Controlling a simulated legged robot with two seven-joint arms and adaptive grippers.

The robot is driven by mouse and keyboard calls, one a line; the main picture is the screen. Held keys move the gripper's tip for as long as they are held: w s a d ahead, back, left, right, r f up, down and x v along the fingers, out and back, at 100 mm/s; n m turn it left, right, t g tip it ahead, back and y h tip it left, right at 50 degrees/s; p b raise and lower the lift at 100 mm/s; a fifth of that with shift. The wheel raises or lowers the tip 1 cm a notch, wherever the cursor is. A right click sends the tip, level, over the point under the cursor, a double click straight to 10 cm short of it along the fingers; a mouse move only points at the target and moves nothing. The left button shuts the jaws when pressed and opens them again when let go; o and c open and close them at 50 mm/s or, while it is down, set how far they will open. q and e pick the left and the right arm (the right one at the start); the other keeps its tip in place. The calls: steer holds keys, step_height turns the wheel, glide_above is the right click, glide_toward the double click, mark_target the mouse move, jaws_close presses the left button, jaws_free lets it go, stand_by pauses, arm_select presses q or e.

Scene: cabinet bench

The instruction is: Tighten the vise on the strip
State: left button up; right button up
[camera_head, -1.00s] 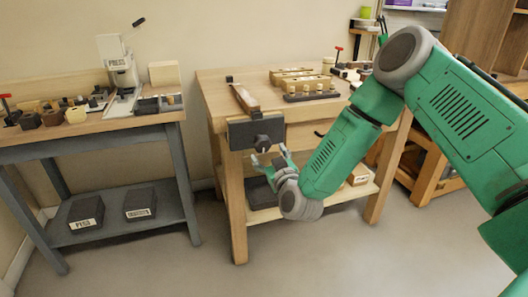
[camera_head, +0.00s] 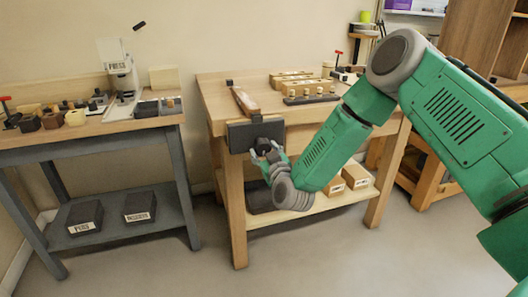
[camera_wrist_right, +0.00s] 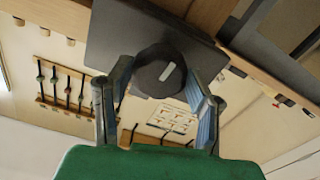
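The vise (camera_head: 241,138) is a dark plate on the front of the wooden bench, with a round black knob on its front. In the right wrist view the knob (camera_wrist_right: 163,72) has a pale mark on its face. A brown strip (camera_head: 244,101) with dark ends stands above the vise at the bench's left edge. My right gripper (camera_head: 265,152) is at the knob. In the right wrist view its two fingers (camera_wrist_right: 158,86) are spread, one on each side of the knob; I cannot tell whether they touch it. My left gripper is not in view.
The bench top (camera_head: 215,95) holds wooden blocks and a dark peg holder (camera_head: 310,99) farther back. Its lower shelf (camera_head: 290,211) carries boxes. A second bench with a press (camera_head: 122,75) stands at the left. The floor in front is clear.

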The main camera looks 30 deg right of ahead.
steer(key=shift+m, duration=1.1)
steer(key=shift+b, duration=0.3)
steer(key=shift+m, duration=0.5)
steer(key=shift+m, duration=0.6)
steer(key=shift+b, duration=0.35)
